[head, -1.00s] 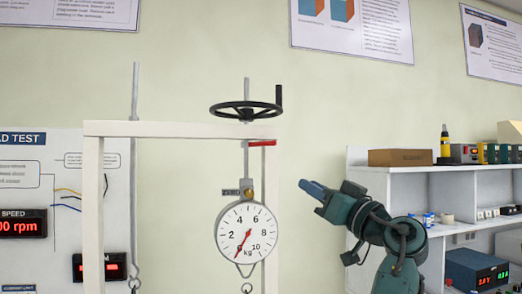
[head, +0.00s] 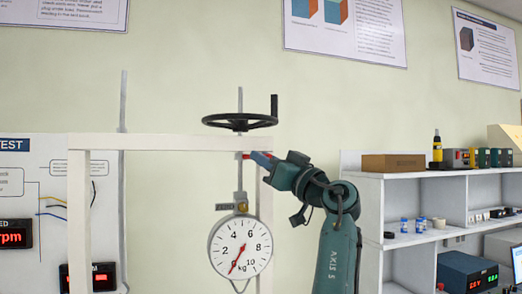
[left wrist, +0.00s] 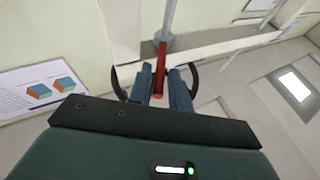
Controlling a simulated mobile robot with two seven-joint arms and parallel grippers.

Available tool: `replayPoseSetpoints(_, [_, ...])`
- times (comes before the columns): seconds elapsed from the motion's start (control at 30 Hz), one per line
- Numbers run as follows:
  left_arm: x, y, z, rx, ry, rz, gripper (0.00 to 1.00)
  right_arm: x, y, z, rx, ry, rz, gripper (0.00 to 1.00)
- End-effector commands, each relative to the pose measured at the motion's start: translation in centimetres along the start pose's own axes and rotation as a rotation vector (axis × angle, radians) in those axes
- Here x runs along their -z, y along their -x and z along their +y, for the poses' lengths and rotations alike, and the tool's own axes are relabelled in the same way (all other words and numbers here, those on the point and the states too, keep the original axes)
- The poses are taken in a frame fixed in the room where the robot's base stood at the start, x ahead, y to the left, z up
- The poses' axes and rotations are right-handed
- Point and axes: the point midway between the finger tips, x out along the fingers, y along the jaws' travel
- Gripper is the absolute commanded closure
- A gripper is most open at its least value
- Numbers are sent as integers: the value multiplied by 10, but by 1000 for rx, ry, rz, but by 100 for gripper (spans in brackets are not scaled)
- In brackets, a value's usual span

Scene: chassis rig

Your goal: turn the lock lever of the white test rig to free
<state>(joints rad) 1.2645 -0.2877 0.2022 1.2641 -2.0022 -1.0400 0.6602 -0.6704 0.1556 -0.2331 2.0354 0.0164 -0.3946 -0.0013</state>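The white test rig (head: 160,143) is an upright frame with a crossbar, a black handwheel (head: 240,121) above it and a round dial scale (head: 240,248) hanging below. The red lock lever (head: 246,156) is at the crossbar's right end, mostly covered by my left gripper (head: 262,158) in the head view. In the left wrist view the lever (left wrist: 160,72) runs from a grey rod into the space between the two blue fingers of my left gripper (left wrist: 163,90). The fingers stand apart beside the lever, with a small gap showing. My right gripper is not in view.
A white shelf (head: 430,176) with a brown box (head: 393,164) and small instruments stands to the right. A panel with red displays (head: 14,235) is at the left. Posters hang on the wall.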

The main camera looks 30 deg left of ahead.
Motion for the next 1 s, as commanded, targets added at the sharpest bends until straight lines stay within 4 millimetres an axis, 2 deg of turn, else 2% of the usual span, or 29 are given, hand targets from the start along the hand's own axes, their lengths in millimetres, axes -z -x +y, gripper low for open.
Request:
replayPoseSetpoints(0.13, [1, -13, 0, 1, 0, 0, 80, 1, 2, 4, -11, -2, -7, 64])
replayPoseSetpoints(0.47, [-1, -16, 0, 0, 0, 0, 80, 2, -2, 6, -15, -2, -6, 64])
replayPoseSetpoints(0.7, [0, -16, 0, 0, 0, 0, 99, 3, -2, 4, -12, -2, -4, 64])
replayPoseSetpoints(1.0, [0, -16, 0, 0, 0, 0, 100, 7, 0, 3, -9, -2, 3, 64])
